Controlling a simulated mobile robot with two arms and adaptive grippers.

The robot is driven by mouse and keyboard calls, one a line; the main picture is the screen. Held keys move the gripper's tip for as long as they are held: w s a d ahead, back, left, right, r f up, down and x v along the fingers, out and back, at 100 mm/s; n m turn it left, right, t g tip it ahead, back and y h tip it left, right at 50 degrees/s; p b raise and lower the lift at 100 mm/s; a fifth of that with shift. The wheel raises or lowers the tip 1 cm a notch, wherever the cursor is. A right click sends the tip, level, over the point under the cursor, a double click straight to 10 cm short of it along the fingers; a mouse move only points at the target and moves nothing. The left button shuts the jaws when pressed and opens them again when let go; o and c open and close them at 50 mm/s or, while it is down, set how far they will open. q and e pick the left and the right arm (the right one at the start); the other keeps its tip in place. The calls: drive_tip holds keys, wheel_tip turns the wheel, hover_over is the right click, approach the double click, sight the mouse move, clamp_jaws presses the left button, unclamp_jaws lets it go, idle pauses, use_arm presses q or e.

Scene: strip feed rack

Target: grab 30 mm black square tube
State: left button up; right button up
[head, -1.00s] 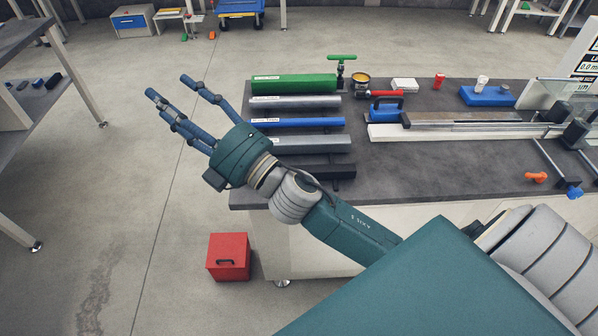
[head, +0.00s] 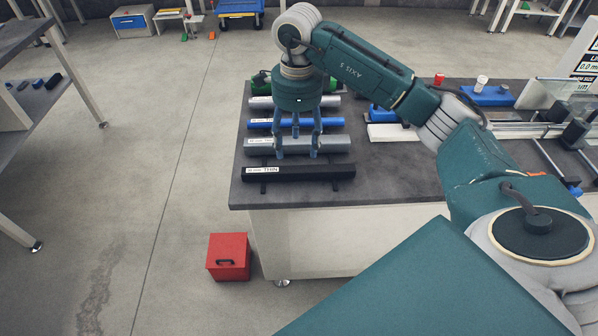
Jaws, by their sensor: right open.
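The black square tube (head: 310,172) lies across the front of the rack on the table, nearest the table's front edge, with a white label at its left end. My right gripper (head: 297,154) points down with its fingers open. Its fingertips appear over the grey tube (head: 338,144), just behind the black tube. I cannot tell how high they are above it or whether they touch it. The black tube is in plain view and not held. My left gripper is not in view.
Behind the grey tube lie a blue tube (head: 332,122), a silver tube (head: 262,102) and a green tube, the last mostly hidden by my gripper. A red box (head: 228,256) stands on the floor. The table (head: 395,180) right of the black tube is bare.

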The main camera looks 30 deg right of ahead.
drive_tip(key=p, duration=0.1)
hover_over(299, 171)
wheel_tip(299, 171, down, 5)
drive_tip(key=shift+a+f, duration=0.1)
drive_tip(key=shift+f, duration=0.05)
wheel_tip(299, 171, down, 4)
drive_tip(key=shift+f+p, duration=0.1)
drive_tip(key=shift+p, duration=1.05)
drive_tip(key=shift+f, duration=0.55)
clamp_jaws()
